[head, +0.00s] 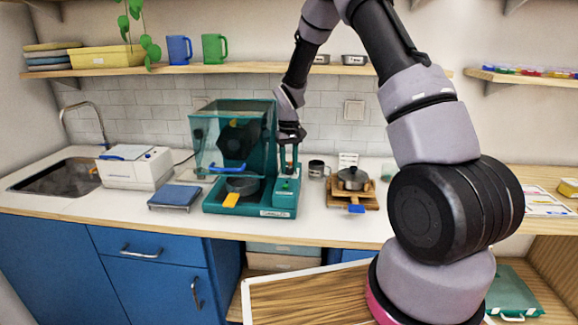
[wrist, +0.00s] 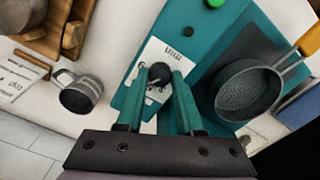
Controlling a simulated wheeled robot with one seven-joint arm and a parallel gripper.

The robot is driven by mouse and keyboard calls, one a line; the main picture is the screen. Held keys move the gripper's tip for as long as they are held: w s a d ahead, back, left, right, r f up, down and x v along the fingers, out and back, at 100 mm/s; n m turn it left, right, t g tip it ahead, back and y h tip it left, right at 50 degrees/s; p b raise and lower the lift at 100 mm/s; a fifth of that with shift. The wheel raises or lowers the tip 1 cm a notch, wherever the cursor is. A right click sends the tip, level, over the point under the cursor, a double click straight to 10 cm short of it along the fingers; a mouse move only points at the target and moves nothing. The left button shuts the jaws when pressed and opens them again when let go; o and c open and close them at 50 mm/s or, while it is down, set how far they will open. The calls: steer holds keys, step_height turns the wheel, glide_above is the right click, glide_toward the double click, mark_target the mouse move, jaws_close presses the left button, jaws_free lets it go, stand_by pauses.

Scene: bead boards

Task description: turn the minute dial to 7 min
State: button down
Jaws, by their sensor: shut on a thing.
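The teal machine (head: 278,212) stands on the counter with a clear raised cover and a side control panel. In the wrist view its panel (wrist: 126,98) carries a dark round minute dial (wrist: 159,73) on a white printed label (wrist: 150,52). My gripper (wrist: 160,76) has its two teal fingers on either side of the dial, shut on it. In the head view my gripper (head: 289,160) reaches down over the machine's right side. The fingers hide part of the label, and the scale is too small to read, so the dial's setting cannot be told.
A dark pan (wrist: 247,92) with an orange handle sits in the machine beside the panel. A green button (wrist: 215,2) lies further along the panel. A metal mug (wrist: 80,93) and a wooden stand (wrist: 40,38) are close by on the counter.

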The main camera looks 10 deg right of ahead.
mark_target(289, 169)
steer(key=shift+m, duration=1.2)
steer(key=c, duration=0.5)
jaws_free()
steer(key=shift+c, duration=0.2)
steer(key=shift+r, duration=0.1)
step_height(289, 169, up, 11)
steer(key=shift+f, duration=0.2)
